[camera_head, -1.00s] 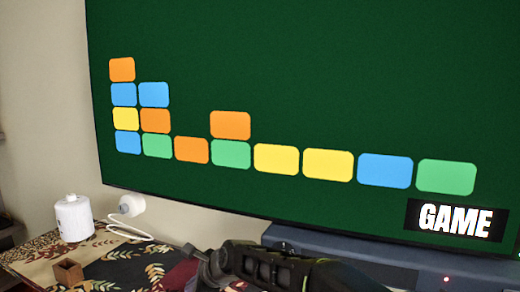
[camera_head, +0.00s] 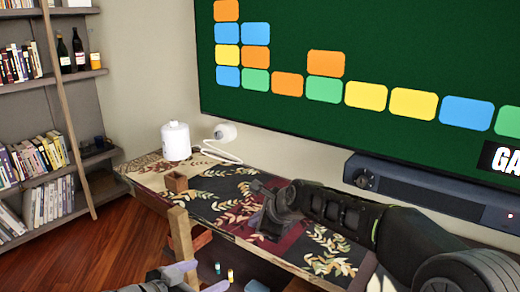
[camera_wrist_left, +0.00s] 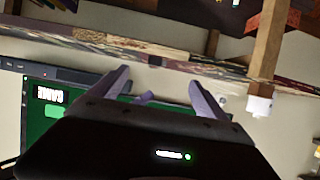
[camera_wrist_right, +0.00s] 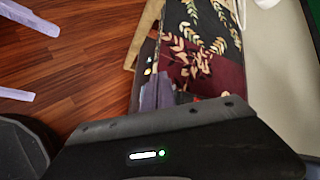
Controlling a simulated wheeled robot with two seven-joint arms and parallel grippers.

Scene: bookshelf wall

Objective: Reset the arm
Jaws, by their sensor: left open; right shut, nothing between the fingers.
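My right arm comes in from the right in the head view, over the patterned table (camera_head: 215,205). Its gripper (camera_head: 260,205) is over the table's middle, and its fingers (camera_wrist_right: 158,93) are together and empty in the right wrist view. My left gripper (camera_head: 198,278) is at the bottom of the head view, low in front of the table. In the left wrist view its fingers (camera_wrist_left: 162,92) are spread wide with nothing held. The left gripper's fingers also show at the left edge of the right wrist view.
A white canister (camera_head: 176,142) and a small brown box (camera_head: 176,181) stand on the table's left part. A bookshelf (camera_head: 45,110) stands at left. The screen (camera_head: 380,50) and a dark soundbar (camera_head: 430,190) are behind the table. Wooden floor (camera_head: 95,255) is open at lower left.

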